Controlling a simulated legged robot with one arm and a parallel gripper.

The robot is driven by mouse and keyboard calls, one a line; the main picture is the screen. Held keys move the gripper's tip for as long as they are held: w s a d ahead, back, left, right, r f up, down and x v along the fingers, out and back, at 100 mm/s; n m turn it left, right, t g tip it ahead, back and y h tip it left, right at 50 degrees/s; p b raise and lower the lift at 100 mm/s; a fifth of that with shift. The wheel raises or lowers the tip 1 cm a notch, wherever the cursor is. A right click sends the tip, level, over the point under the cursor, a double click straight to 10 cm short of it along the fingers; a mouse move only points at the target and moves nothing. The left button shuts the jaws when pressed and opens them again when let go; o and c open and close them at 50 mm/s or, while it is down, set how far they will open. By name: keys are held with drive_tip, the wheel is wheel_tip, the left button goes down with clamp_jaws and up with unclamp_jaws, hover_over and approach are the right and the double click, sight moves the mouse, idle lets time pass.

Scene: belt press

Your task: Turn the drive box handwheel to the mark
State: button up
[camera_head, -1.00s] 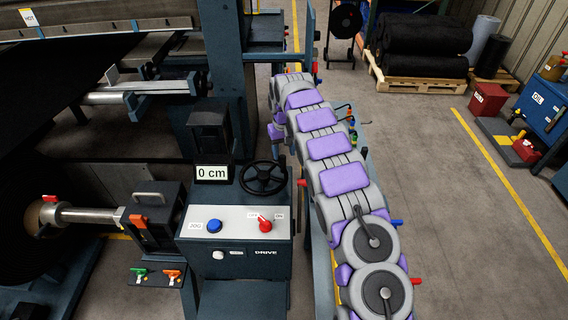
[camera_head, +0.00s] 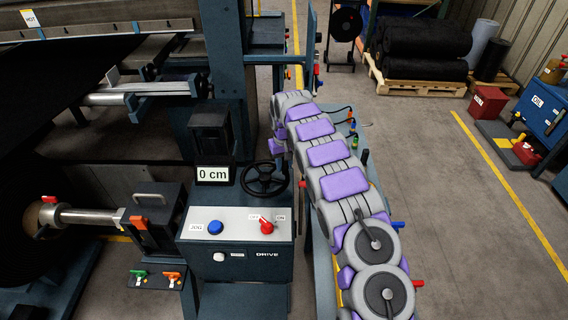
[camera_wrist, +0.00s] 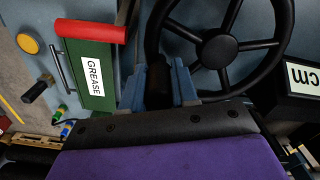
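The black handwheel (camera_head: 264,179) sits on top of the drive box (camera_head: 236,224), beside a display (camera_head: 214,174) reading 0 cm. The wheel fills the top of the wrist view (camera_wrist: 222,48), with its spokes and hub clear. My gripper (camera_wrist: 160,84) is at the wheel's rim. Its two blue fingers stand apart, one on the outer side of the rim and one on the inner side, with dark rim between them. I see no clear contact. In the head view my wrist hides the fingers at the wheel's upper right. I cannot make out the mark.
On the drive box front panel are a blue button (camera_head: 215,228) and a red switch (camera_head: 266,222). A green grease box (camera_wrist: 92,72) with a red top lies left of the wheel in the wrist view.

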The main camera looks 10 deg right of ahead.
clamp_jaws()
drive_tip(key=shift+s, duration=0.1)
idle(0.3)
